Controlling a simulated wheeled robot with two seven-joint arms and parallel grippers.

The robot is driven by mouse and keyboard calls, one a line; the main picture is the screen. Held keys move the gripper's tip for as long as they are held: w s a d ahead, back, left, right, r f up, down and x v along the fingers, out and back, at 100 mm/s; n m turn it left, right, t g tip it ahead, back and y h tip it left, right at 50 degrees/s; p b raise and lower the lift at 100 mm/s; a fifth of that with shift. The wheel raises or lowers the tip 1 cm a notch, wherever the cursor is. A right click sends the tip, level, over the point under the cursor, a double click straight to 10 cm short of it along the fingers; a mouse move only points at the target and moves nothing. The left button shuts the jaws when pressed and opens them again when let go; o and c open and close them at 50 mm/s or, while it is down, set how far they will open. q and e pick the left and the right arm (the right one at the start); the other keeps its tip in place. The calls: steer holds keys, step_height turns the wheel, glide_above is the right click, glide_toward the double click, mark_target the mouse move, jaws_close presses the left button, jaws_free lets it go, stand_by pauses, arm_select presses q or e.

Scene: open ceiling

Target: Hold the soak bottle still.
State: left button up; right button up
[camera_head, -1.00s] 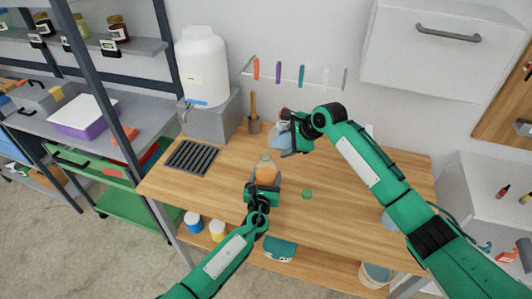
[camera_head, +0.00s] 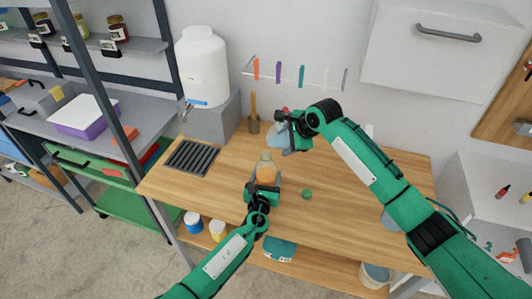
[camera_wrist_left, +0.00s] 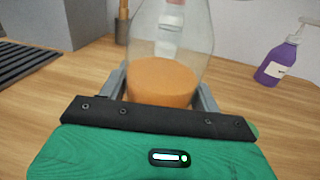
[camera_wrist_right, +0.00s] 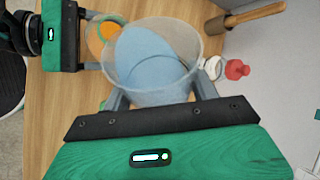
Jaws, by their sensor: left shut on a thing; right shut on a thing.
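The soak bottle (camera_head: 266,168) is clear, holds orange liquid and is upright at the middle of the wooden bench (camera_head: 340,215). My left gripper (camera_head: 263,186) is shut around it; the left wrist view shows the orange liquid (camera_wrist_left: 163,82) between the fingers. My right gripper (camera_head: 290,134) is shut on a clear cup (camera_wrist_right: 180,35) with blue liquid (camera_wrist_right: 150,62). The cup (camera_head: 277,144) is behind and slightly right of the bottle in the head view, apart from it. Whether the cup touches the bench cannot be told.
A white canister (camera_head: 203,65) with a tap stands on a grey block (camera_head: 213,122) at the back left, by a dark drain grate (camera_head: 192,157). A brush pot (camera_head: 254,125) stands behind. A purple pump bottle (camera_wrist_left: 283,62) stands farther back.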

mark_target(287, 131)
steer(key=shift+a+r+n+t+h, duration=0.1)
steer(key=shift+r+n+t+h, duration=0.2)
steer(key=shift+r+t+h, duration=0.4)
steer(key=shift+r+n+t+h, duration=0.25)
steer(key=shift+r+h, duration=0.25)
steer(key=shift+h, duration=0.5)
stand_by(1.5)
steer(key=shift+s+a+r+n+t+h, duration=0.2)
steer(key=shift+a+r+n+t+h, duration=0.15)
steer(key=shift+r+t+h, duration=0.25)
steer(key=shift+s+a+r+n+t+h, duration=0.15)
steer(key=shift+a+r+n+t+h, duration=0.15)
steer(key=shift+h, duration=0.5)
stand_by(1.6)
steer(key=shift+d, duration=0.15)
steer(key=shift+w+d+f+m+g+y, duration=0.25)
steer(key=shift+d+f+m+g+y, duration=0.15)
steer(key=shift+f+g+y, duration=0.4)
steer(key=shift+d+y, duration=0.1)
steer(key=shift+y, duration=0.4)
steer(key=shift+w+f, duration=0.1)
